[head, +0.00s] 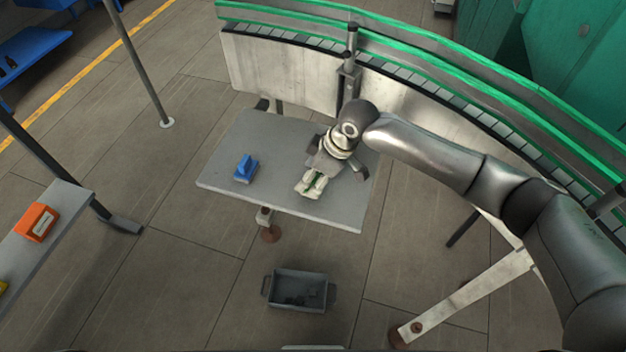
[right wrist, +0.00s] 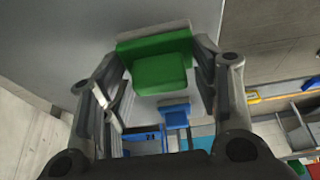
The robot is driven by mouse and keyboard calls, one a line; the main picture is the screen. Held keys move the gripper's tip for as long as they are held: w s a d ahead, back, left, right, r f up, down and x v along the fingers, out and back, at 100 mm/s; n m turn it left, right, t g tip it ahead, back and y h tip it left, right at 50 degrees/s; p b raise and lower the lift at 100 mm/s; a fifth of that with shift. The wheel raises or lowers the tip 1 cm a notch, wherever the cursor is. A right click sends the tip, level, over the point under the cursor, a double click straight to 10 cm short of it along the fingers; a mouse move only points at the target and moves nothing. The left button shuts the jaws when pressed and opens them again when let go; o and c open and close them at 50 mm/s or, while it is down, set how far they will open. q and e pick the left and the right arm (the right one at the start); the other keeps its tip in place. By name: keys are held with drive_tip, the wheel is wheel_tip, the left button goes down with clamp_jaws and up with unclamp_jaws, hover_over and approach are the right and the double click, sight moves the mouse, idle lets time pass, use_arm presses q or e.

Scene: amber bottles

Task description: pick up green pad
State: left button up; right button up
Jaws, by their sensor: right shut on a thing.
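The green pad (right wrist: 160,66) sits between the two fingers of my right gripper (right wrist: 158,72) in the right wrist view. It has a green block-like grip and a pale layer along its far edge. In the head view my right gripper (head: 313,180) is low over the right part of the small grey table (head: 290,142), shut on the pad. I cannot tell whether the pad touches the table. My left gripper is not in view.
A blue pad (head: 246,169) stands on the table's left part. A grey crate (head: 317,275) is on the floor in front. A curved conveyor with green rails (head: 420,62) runs behind. An orange box (head: 37,222) is on a side table at left.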

drive_tip(key=s+a+r+b, duration=0.2)
drive_tip(key=s+a+r, duration=0.4)
drive_tip(key=s+r, duration=0.5)
drive_tip(key=shift+s+a, duration=0.3)
drive_tip(key=shift+s, duration=0.4)
drive_tip(key=shift+r, duration=0.1)
